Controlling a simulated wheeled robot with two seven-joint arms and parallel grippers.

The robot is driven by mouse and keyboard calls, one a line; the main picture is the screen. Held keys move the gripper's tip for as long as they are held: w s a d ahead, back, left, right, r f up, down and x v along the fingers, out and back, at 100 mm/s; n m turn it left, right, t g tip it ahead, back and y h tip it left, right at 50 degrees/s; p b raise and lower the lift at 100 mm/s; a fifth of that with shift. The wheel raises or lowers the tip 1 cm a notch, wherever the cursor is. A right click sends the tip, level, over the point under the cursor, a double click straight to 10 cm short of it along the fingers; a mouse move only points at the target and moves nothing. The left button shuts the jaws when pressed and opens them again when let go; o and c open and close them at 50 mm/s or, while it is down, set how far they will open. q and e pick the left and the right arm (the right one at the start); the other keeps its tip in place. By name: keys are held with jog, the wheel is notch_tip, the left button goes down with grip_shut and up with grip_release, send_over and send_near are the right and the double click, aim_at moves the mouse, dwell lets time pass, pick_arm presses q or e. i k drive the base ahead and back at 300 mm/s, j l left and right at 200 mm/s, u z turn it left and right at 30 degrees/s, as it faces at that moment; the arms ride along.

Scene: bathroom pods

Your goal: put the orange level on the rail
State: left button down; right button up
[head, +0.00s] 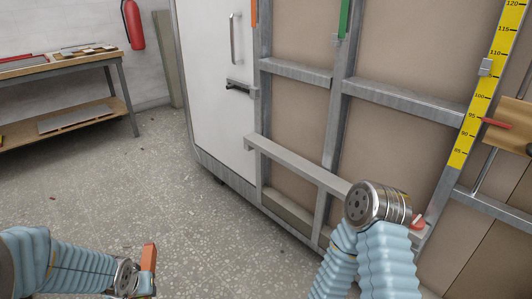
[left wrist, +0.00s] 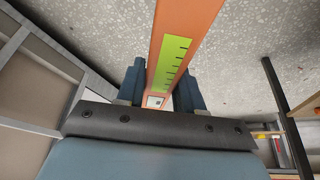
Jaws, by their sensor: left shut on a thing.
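The orange level (left wrist: 185,25) is a long orange bar with a green scale panel. It runs between the two blue fingers of my left gripper (left wrist: 160,90), which is shut on it. In the head view the orange level (head: 149,258) shows as a short upright piece at bottom left, held above the floor by my left gripper (head: 142,285). The rail (head: 295,163), a light grey horizontal ledge, crosses the wall frame right of the white door. My right arm's wrist covers its right part. My right gripper's fingers are hidden behind that wrist.
A workbench (head: 60,62) with tools stands at back left. A fire extinguisher (head: 133,24) hangs on the wall. A yellow scale strip (head: 487,85) and a wooden block (head: 512,123) are at right. The speckled floor (head: 170,200) between is clear.

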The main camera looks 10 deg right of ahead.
aim_at(305, 166)
jog(key=i+j+z, duration=0.4)
jog(key=z, duration=0.2)
jog(key=i+j+z, duration=0.15)
jog(key=j+z, duration=0.2)
jog(key=i+j+z, duration=0.1)
jog(key=j+z, duration=0.2)
jog(key=j, duration=0.15)
jog(key=j+z, duration=0.3)
jog(key=i+j+z, duration=0.1)
jog(key=j+z, duration=0.2)
jog(key=j, duration=0.2)
